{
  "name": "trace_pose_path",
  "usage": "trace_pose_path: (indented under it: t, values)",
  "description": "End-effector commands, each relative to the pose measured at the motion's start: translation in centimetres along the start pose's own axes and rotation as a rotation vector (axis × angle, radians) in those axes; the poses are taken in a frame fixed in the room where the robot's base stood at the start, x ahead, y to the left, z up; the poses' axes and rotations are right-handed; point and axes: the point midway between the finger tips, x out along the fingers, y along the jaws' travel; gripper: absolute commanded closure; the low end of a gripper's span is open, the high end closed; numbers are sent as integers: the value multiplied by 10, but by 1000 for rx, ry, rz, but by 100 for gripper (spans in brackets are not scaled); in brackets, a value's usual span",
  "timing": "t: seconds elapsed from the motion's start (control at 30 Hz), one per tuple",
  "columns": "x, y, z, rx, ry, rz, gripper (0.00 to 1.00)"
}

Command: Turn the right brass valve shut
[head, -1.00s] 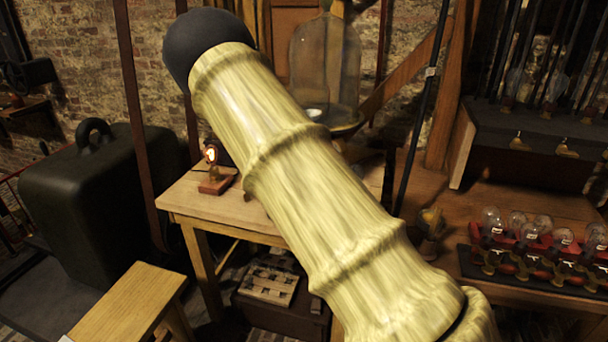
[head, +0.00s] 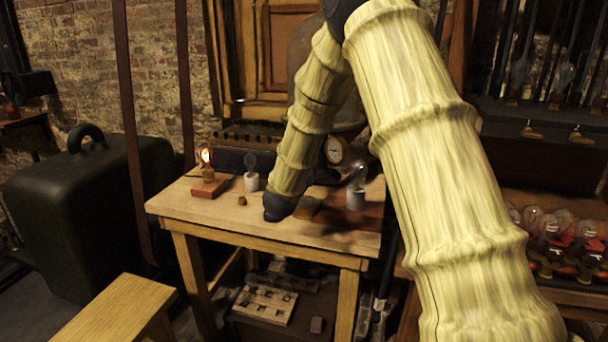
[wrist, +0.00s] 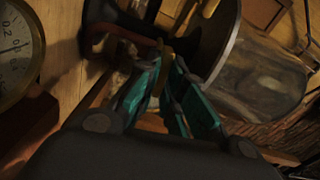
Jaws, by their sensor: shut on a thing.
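In the wrist view, my gripper (wrist: 165,76) has its two teal fingers closed around a narrow, upright brass piece, which looks like the handle of a brass valve (wrist: 164,62). The fingers hide part of it, and I cannot tell how far it is turned. A reddish-brown pipe or bar runs left from near the fingertips. In the head view, my arm reaches down over the wooden table; my fingers and the valve cannot be made out there.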

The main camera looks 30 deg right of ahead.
Motion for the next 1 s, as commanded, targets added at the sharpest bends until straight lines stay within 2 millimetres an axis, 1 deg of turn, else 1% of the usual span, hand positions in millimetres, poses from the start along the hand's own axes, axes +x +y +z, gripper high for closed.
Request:
trace_pose_path:
  t: [0.1,0.3,0.83,0.87,0.9,0.97,1.0]
  values:
    - [2,2,-2,61,5,-2,100]
    - [2,0,-2,121,5,-3,100]
    - [2,-2,-2,142,4,-4,100]
    - [2,-2,-2,142,4,-4,88]
    - [2,-2,-2,142,4,-4,81]
    - [2,-2,-1,142,3,-3,70]
    - [1,-1,-1,141,3,-3,69]
